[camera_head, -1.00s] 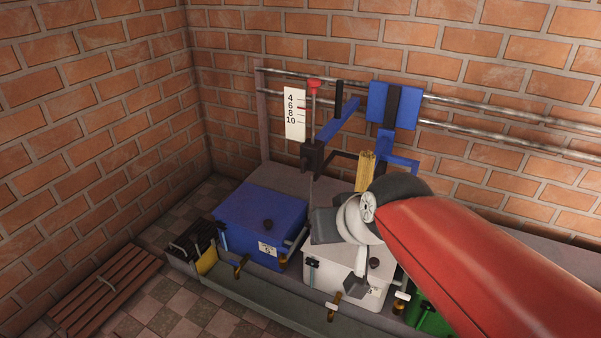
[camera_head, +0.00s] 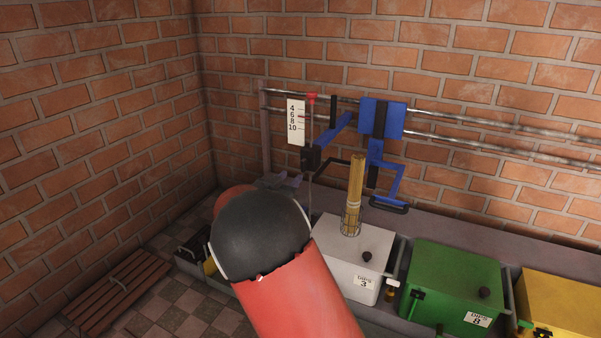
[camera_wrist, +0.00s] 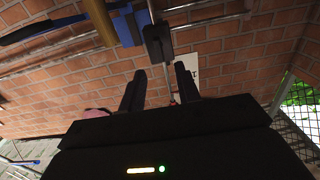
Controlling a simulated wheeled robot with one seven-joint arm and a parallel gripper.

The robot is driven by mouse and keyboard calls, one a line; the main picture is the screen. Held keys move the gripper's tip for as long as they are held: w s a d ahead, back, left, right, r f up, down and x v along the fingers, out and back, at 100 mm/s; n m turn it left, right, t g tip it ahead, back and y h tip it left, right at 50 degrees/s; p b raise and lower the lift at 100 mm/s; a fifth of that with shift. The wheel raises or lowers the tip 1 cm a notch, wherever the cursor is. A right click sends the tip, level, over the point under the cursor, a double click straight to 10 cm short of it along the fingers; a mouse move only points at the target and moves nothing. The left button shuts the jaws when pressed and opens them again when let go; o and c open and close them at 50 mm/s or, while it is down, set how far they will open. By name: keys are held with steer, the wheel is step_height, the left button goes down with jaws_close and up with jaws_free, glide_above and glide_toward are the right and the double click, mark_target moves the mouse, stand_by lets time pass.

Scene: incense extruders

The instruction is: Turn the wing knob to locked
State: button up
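I cannot clearly make out a wing knob. A black block (camera_head: 311,158) sits on a thin upright rod with a red top (camera_head: 312,98), left of the blue bracket (camera_head: 385,118). The block also shows in the wrist view (camera_wrist: 158,42), with the rod running from it down between my fingers. My gripper (camera_wrist: 160,86) is open, its two dark fingers apart, with the block beyond the fingertips. In the head view my arm hides most of the gripper; only grey parts (camera_head: 279,181) show just left of and below the block.
A white scale card (camera_head: 296,121) hangs left of the rod. Incense sticks (camera_head: 356,185) stand in a wire holder on the white box (camera_head: 351,255). A green box (camera_head: 452,282) and a yellow box (camera_head: 560,305) stand to the right. Metal rails (camera_head: 470,108) run along the brick wall.

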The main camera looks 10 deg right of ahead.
mark_target(302, 166)
steer(key=x, duration=0.7)
steer(key=shift+w+d, duration=0.25)
steer(key=shift+w, duration=0.05)
steer(key=shift+c, duration=0.3)
jaws_close()
